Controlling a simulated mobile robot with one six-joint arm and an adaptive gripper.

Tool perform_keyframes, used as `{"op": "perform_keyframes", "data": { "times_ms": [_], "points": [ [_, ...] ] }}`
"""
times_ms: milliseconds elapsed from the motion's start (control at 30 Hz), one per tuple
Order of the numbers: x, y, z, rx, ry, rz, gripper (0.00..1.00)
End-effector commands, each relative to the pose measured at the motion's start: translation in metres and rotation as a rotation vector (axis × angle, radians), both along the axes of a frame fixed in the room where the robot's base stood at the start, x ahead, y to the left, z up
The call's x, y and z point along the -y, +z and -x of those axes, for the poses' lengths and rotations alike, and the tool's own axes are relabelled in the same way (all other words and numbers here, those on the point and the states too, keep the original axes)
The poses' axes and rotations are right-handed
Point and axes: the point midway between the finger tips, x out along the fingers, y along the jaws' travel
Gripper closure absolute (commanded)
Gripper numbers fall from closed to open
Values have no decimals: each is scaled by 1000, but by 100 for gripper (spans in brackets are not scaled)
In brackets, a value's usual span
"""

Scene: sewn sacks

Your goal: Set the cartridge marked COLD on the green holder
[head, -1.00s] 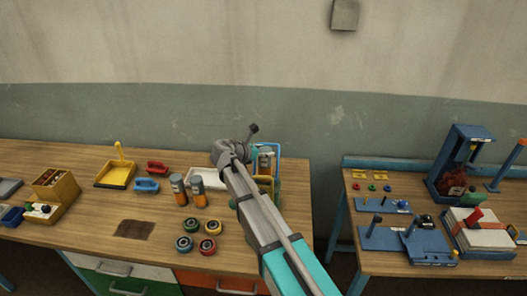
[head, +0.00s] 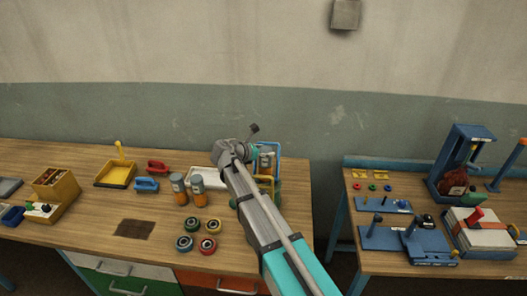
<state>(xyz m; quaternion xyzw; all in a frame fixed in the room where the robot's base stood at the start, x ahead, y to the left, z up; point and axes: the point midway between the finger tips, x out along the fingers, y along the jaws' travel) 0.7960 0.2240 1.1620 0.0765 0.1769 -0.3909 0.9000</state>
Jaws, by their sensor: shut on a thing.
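Two upright grey cylinders with orange bands, likely cartridges, stand on the left bench: one (head: 179,189) and, to its right, another (head: 198,190). Their markings are too small to read, so I cannot tell which says COLD. Several round coloured rings, perhaps holders, lie in front of them. One at the back left looks green (head: 200,228), and a red one (head: 208,246) is at the front right. My gripper (head: 240,152) is over the back of the bench, beside a blue rack (head: 278,160). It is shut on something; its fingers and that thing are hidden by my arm.
A white tray (head: 202,175) lies behind the cylinders. The front middle bench is clear around a dark patch (head: 134,230). A second bench stands right, across a gap.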

Motion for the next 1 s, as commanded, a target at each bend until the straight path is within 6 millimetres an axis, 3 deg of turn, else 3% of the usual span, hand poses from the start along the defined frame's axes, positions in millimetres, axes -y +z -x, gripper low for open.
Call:
{"op": "perform_keyframes", "data": {
  "times_ms": [667, 700, 767, 1000],
  "points": [
    [1, -10, 0, 0, -1, 1, 89],
    [1, -9, 0, 0, -1, 1, 21],
    [1, -9, 0, 0, -1, 1, 14],
    [1, -9, 0, 0, -1, 0, 14]
  ]
}}
